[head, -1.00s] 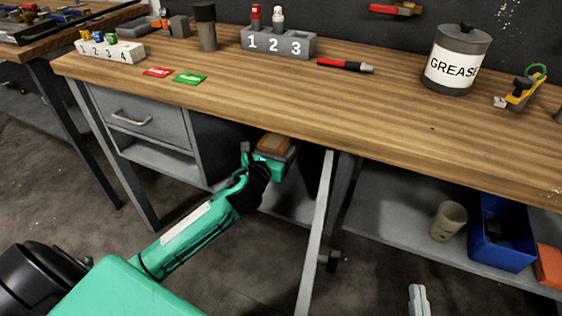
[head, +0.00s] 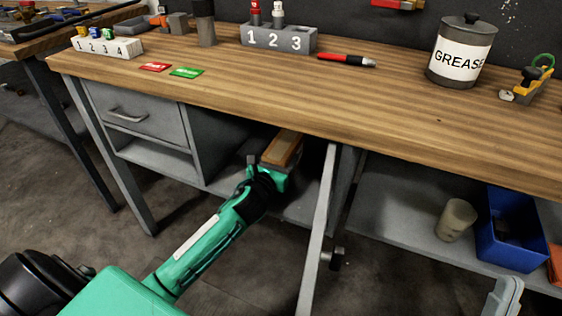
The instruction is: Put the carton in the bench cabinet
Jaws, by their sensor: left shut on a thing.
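The carton (head: 284,147), a small brown box, is in the open front of the bench cabinet (head: 222,150), under the benchtop. My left gripper (head: 267,170) is shut on its near end; the jaws are partly hidden by my wrist. The carton's far end reaches up to the benchtop's front edge in the picture, and I cannot tell how deep inside it is. The cabinet door (head: 319,235) stands open, seen nearly edge-on, right of my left arm. A pale grey part at the bottom right edge looks like my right gripper (head: 503,298); its jaws cannot be made out.
A drawer (head: 138,112) and an open shelf are left of the cabinet. A beige cup (head: 455,220) and a blue bin (head: 503,238) stand on the lower shelf at right. The benchtop (head: 300,95) holds a grease can (head: 462,52), a marker and numbered holders.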

